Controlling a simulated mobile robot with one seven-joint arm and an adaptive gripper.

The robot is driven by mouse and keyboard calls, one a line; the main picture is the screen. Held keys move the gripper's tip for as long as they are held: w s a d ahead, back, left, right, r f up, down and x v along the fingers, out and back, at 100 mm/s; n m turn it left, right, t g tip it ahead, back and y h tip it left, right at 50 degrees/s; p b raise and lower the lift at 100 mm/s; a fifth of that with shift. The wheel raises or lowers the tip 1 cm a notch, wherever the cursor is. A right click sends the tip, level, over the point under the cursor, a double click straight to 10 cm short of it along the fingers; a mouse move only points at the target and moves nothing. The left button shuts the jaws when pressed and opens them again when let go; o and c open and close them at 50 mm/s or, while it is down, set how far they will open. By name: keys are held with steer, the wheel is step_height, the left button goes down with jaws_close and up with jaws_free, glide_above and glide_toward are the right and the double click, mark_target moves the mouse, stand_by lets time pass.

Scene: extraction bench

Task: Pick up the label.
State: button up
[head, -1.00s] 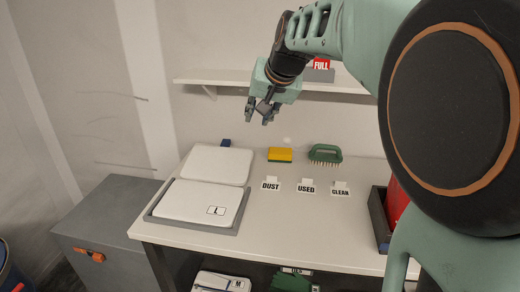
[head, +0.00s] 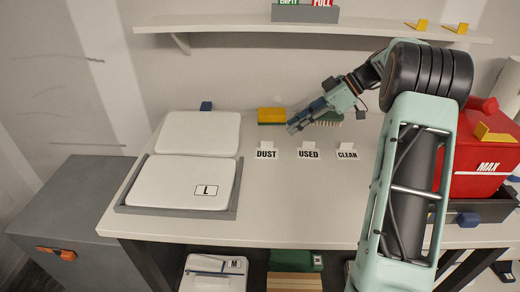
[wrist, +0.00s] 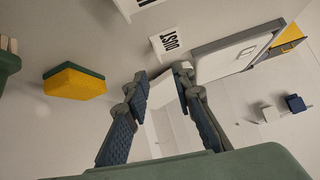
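Three small white upright labels stand in a row on the bench: DUST (head: 266,153), USED (head: 308,153) and CLEAN (head: 347,153). In the wrist view the DUST label (wrist: 168,43) lies just beyond my fingertips, and part of the USED label (wrist: 140,7) shows at the top edge. My gripper (head: 292,127) is above the bench, tilted down to the left, behind the label row. In the wrist view my gripper (wrist: 160,78) is open, with its two fingers apart and no label between them.
A yellow-green sponge (head: 271,115) and green brush (head: 328,120) lie at the back. White lidded boxes (head: 180,183) fill the bench's left side; a red MAX container (head: 480,150) stands right. A shelf (head: 230,27) with a label holder hangs above. The front middle is clear.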

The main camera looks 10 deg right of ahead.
mark_target(267, 150)
steer(key=shift+w+d+f+n+y, duration=0.1)
steer(key=shift+d+f+n+y, duration=0.05)
steer(key=shift+d+n+y, duration=0.15)
steer(key=shift+w+d+f+n+y, duration=0.1)
steer(key=shift+d+n, duration=0.1)
steer(key=shift+d, duration=0.15)
steer(key=b+x, duration=0.1)
steer(key=x, duration=0.9)
steer(key=shift+s+a+f, duration=0.1)
steer(key=shift+a, duration=0.25)
steer(key=shift+c, duration=0.4)
jaws_close()
